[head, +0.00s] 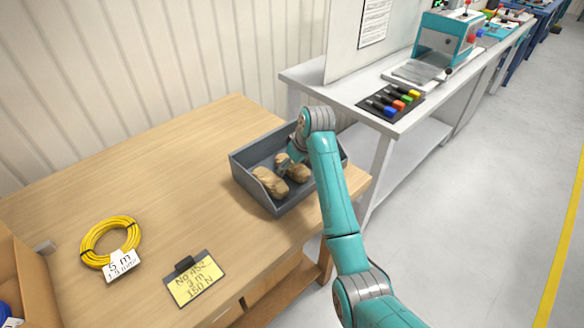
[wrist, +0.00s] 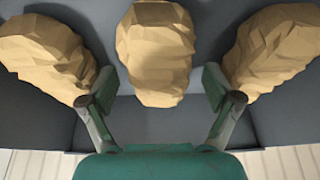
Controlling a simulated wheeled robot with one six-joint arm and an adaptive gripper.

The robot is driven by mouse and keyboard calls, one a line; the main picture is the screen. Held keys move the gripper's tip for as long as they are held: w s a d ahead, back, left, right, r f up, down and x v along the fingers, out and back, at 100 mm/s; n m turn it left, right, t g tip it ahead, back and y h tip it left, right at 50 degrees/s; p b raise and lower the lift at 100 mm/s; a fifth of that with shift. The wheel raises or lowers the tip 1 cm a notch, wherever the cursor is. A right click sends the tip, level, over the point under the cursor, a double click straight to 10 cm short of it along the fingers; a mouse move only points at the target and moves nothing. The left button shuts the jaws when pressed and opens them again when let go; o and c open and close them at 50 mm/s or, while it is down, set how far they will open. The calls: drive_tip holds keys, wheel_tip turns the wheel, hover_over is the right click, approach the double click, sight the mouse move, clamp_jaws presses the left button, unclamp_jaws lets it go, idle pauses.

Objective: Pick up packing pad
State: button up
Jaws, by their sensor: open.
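Crumpled tan packing pads lie in a grey tray (head: 262,196) on the wooden table. In the wrist view a middle pad (wrist: 156,52) sits ahead of my gripper (wrist: 160,92), roughly centred between the open fingers. A left pad (wrist: 45,55) and a right pad (wrist: 278,50) flank it, close to the fingertips. In the head view one pad (head: 270,183) lies nearest the tray's left side, and another (head: 299,173) lies to its right. My gripper (head: 290,160) reaches down into the tray and is empty. My arm hides the tray's right part.
A yellow cable coil (head: 110,238) with a 5 m tag and a yellow label card (head: 194,280) lie on the table (head: 150,180). A cardboard box (head: 22,275) stands at the left edge. A grey workbench (head: 345,95) stands behind right.

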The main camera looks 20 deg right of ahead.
drive_tip(key=c, duration=1)
drive_tip(key=shift+r, duration=0.1)
